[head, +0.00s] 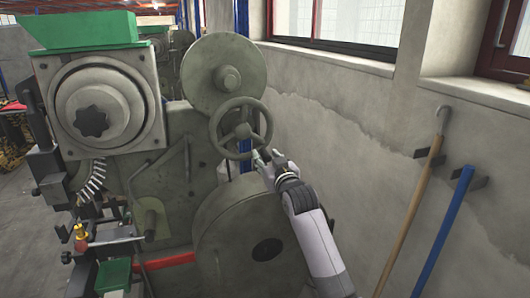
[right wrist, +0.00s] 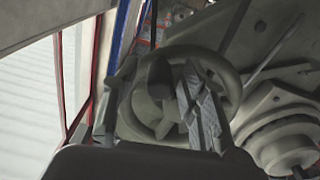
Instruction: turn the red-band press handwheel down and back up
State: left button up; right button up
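The handwheel (head: 243,131) is a dark grey spoked wheel with a hub, on the right side of the large grey-green press (head: 165,195). A red band (head: 168,262) runs low across this press. My right gripper (head: 266,156) is at the wheel's lower right rim, its fingers apart. In the right wrist view, the wheel (right wrist: 232,72) lies beyond and between the spread fingers of the right gripper (right wrist: 160,100). I cannot tell whether a finger touches the rim. My left gripper is not in view.
A round disc (head: 205,72) sits above the wheel, and a big drum cover (head: 235,225) below it. A concrete wall with windows runs close on the right. A wooden hooked stick (head: 410,205) and a blue pole (head: 445,230) lean there. A green hopper (head: 80,30) tops the press.

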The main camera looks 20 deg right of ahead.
jog(key=shift+w, duration=0.95)
jog(key=shift+c, duration=0.2)
grip_shut()
